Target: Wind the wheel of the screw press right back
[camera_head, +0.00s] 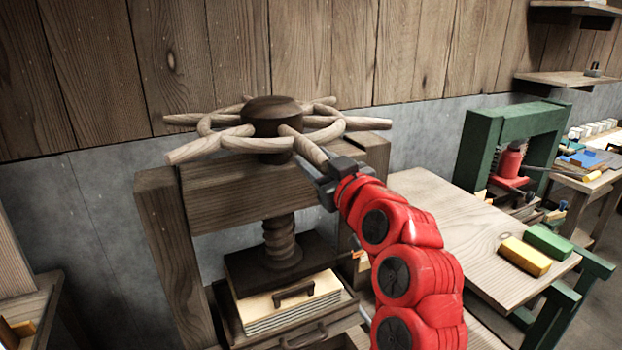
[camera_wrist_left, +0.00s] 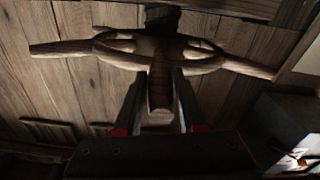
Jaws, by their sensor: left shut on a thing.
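The wooden wheel (camera_head: 242,143) of the screw press tops the press frame (camera_head: 230,191), with a dark hub (camera_head: 273,115) and several pale handles around a ring. My left gripper (camera_head: 325,168) is shut on the handle that points to the front right. In the left wrist view the same handle (camera_wrist_left: 160,90) lies between the two fingers (camera_wrist_left: 160,104). The threaded screw (camera_head: 281,240) runs down from the frame to a dark pressing board (camera_head: 262,268). This board sits on or close above a pale stack (camera_head: 285,304); I cannot tell if they touch. My right gripper is not in view.
A wooden table (camera_head: 455,225) stands right of the press, holding a yellow block (camera_head: 524,257) and a green block (camera_head: 548,241). A green frame press (camera_head: 515,135) with a red jack (camera_head: 510,160) stands behind it. A plank wall rises close behind the wheel.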

